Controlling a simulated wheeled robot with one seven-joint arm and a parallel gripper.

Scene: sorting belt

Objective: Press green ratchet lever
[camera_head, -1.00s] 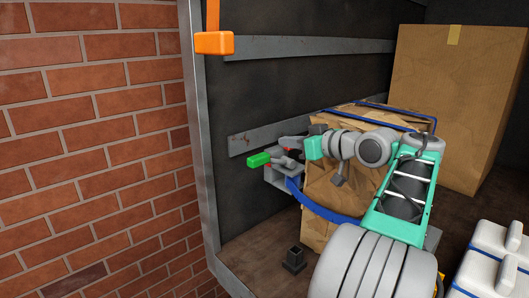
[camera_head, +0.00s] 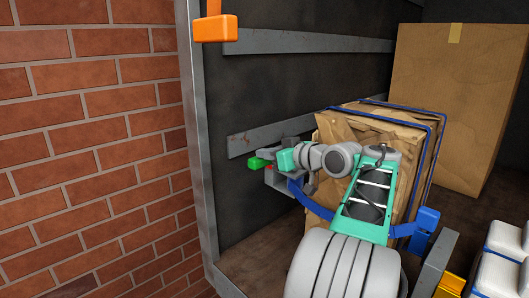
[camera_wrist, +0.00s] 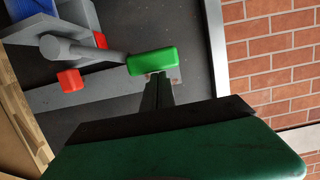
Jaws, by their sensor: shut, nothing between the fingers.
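The green lever grip (camera_head: 258,163) sticks out to the left of the grey ratchet (camera_head: 281,178), at the left side of the strapped crate. In the wrist view the green grip (camera_wrist: 152,62) sits on the end of a grey rod from the ratchet (camera_wrist: 62,47), with red parts beside it. My gripper (camera_wrist: 159,80) is shut and empty. Its fingertips lie just below the green grip in that picture; I cannot tell whether they touch. In the head view my teal wrist covers the right part of the lever, and my fingertips cannot be made out.
A large cardboard box (camera_head: 460,100) stands behind. A metal post (camera_head: 197,150) and brick wall (camera_head: 90,150) are at the left. An orange block (camera_head: 216,28) hangs above.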

